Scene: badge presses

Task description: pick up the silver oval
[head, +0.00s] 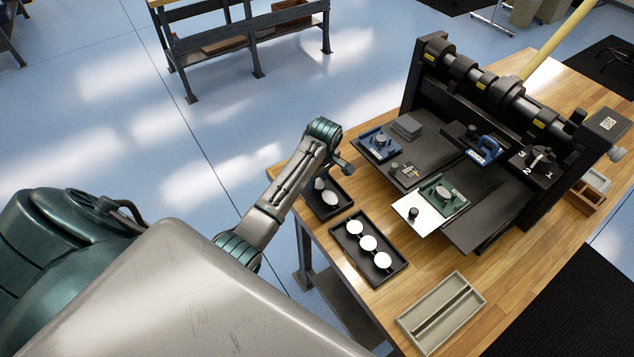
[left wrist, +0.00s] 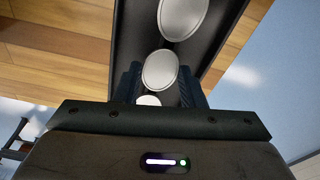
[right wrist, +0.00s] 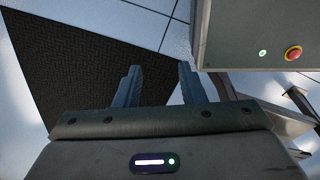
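Silver ovals lie in a row in a small black tray (head: 346,202) at the table's left corner. One silver oval (head: 330,198) shows clearly there in the head view. My right gripper (right wrist: 158,70) is open and empty, away from the ovals.
A black tray with three white discs (head: 367,243) sits in front of the small tray. A grey-green divided tray (head: 441,312) is at the table's front. The black badge press (head: 480,85) with its plates stands behind. A grey box with a red button (right wrist: 293,53) is near my right gripper.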

